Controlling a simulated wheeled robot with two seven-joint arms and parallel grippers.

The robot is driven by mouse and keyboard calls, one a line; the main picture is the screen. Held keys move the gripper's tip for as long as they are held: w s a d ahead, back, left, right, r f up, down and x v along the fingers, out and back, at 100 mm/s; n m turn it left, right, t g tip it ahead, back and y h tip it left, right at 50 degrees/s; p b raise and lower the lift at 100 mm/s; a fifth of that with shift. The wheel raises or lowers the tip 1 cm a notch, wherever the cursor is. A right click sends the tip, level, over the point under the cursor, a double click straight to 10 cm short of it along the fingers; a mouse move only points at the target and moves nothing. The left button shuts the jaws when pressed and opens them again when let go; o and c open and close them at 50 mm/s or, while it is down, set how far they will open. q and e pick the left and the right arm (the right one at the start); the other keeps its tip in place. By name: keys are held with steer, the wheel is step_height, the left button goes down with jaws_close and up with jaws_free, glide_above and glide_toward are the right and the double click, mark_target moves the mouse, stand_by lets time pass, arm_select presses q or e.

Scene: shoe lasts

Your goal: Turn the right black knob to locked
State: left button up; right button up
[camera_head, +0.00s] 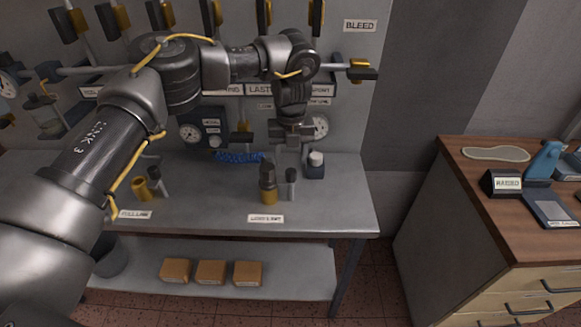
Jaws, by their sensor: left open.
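My left gripper (291,138) is open and points down in front of the panel's lower right part, above the bench. Its fingers overlap the gauge at the right. A black and yellow knob-like fitting (362,71) sticks out at the right end of the rail. Another black and yellow fitting (244,138) sits low on the panel, left of my gripper. I cannot tell which of these is the right black knob, nor read a locked mark. Part of the panel behind my gripper and arm is hidden. My right gripper is not in view.
The bench (340,205) holds a dark and brass cylinder (268,184), a small dark bottle (291,183), a dark jar (315,165) and a blue coil (238,157). Several brown boxes (210,271) lie on the lower shelf. A wooden-topped cabinet (465,172) stands at the right.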

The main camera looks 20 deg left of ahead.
mark_target(291, 170)
arm_select(q)
step_height(291, 170, up, 7)
steer(key=shift+f, duration=0.2)
